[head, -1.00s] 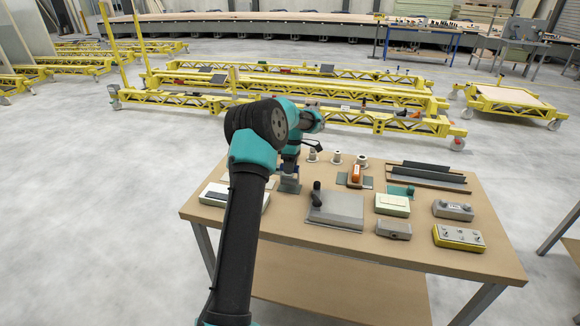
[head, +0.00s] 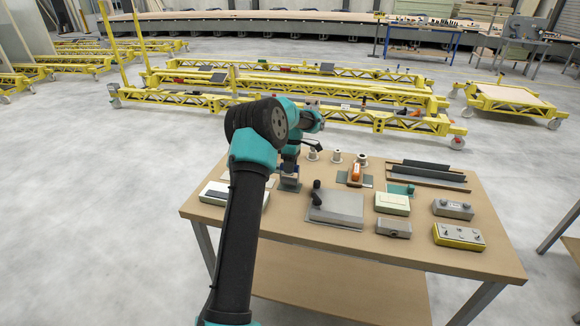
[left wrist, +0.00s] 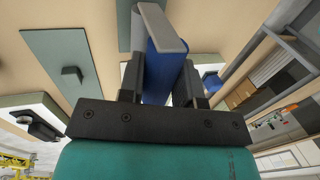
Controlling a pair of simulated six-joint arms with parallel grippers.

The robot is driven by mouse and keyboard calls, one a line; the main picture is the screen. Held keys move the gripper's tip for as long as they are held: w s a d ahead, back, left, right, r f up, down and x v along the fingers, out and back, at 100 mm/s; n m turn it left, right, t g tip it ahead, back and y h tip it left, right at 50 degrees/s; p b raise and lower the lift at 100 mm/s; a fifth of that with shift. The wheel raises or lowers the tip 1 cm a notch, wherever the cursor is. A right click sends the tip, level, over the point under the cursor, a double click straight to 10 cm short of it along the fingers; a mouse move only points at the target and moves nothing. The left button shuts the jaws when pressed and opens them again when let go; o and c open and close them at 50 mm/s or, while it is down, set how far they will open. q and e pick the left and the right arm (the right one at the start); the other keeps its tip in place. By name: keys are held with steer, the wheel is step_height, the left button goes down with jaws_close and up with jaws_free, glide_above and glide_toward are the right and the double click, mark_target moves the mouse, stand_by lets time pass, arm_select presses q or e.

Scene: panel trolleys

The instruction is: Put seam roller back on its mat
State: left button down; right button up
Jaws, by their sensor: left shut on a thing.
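My left gripper (left wrist: 160,95) is shut on a blue tool with a pale grey edge (left wrist: 165,60), seemingly the seam roller; its working end is not clear. In the head view my left gripper (head: 290,172) is over the back left of the table, partly hidden by my own arm. A grey-green flat mat (left wrist: 45,45) with a small dark block on it lies to the left in the left wrist view. I cannot tell which mat belongs to the roller. My right gripper is not in view.
On the table (head: 300,245) stand a grey plate with a black knob (head: 338,208), a pale green box (head: 392,203), an orange tool (head: 355,172) on a mat, a yellow-edged box (head: 459,236) and several white spools. Dark strips (head: 430,172) lie at the back right. The front edge is mostly bare.

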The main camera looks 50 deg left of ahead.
arm_select(q)
steer(key=shift+f, duration=0.35)
jaws_free()
stand_by(0.7)
steer(key=shift+r, duration=0.15)
steer(key=v, duration=0.8)
steer(key=shift+r, duration=0.3)
stand_by(1.5)
steer(key=shift+w, duration=0.15)
